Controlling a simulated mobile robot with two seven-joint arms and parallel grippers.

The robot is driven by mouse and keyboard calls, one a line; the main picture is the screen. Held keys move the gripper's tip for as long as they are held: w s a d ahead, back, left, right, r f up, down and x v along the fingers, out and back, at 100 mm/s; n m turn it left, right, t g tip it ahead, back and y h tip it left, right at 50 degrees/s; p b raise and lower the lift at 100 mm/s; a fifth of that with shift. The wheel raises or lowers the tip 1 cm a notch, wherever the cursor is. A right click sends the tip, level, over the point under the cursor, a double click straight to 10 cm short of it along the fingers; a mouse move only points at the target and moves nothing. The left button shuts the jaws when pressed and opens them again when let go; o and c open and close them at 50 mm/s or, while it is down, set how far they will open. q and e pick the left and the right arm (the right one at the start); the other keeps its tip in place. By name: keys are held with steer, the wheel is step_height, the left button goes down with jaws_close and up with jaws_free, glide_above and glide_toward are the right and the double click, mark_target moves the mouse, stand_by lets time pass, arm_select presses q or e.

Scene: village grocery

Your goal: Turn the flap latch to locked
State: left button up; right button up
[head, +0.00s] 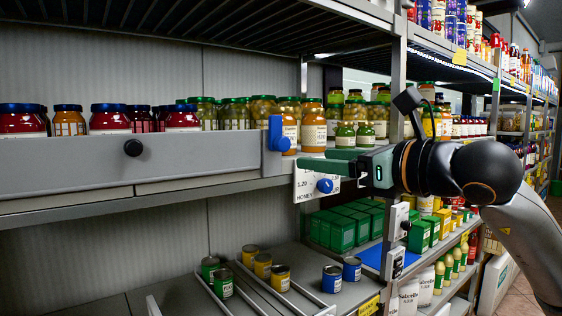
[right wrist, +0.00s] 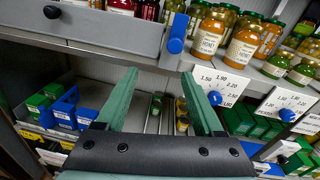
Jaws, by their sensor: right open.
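The flap latch (head: 278,134) is a blue handle on a pale plate at the right end of a long grey flap (head: 200,153). Its handle stands upright; it also shows in the right wrist view (right wrist: 177,32). The flap stands along the shelf front before the jars and has a black knob (head: 133,147). My right gripper (head: 325,160) is open and empty, to the right of the latch and slightly lower, apart from it. In the right wrist view, its two green fingers (right wrist: 158,75) point toward the shelf below the latch. My left gripper is not in view.
A price card with a blue dial (head: 324,186) hangs just below my right gripper. Jars of honey (head: 313,126) stand right of the latch. Several cans (head: 280,278) stand on the lower shelf. A shelf post (head: 396,90) rises by my right wrist.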

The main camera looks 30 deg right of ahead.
mark_target(285, 145)
steer(key=shift+m+t+h, duration=0.3)
steer(key=shift+h, duration=0.3)
steer(key=w+p, duration=0.1)
steer(key=w, duration=0.2)
steer(key=w+r+p, duration=0.1)
steer(key=w+p, duration=0.1)
steer(key=w, duration=0.2)
steer(key=w+p, duration=0.1)
steer(key=w, duration=0.2)
steer(key=shift+w+d+r+p, duration=0.2)
steer(key=shift+w+d+p, duration=0.1)
steer(key=shift+d, duration=0.05)
steer(key=shift+w, duration=0.5)
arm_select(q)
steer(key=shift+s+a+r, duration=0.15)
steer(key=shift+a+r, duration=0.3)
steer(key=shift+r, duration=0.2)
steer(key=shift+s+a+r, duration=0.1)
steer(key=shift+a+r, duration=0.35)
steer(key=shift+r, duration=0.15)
arm_select(e)
steer(key=shift+f, duration=0.1)
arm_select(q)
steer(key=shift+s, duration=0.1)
arm_select(e)
jaws_close()
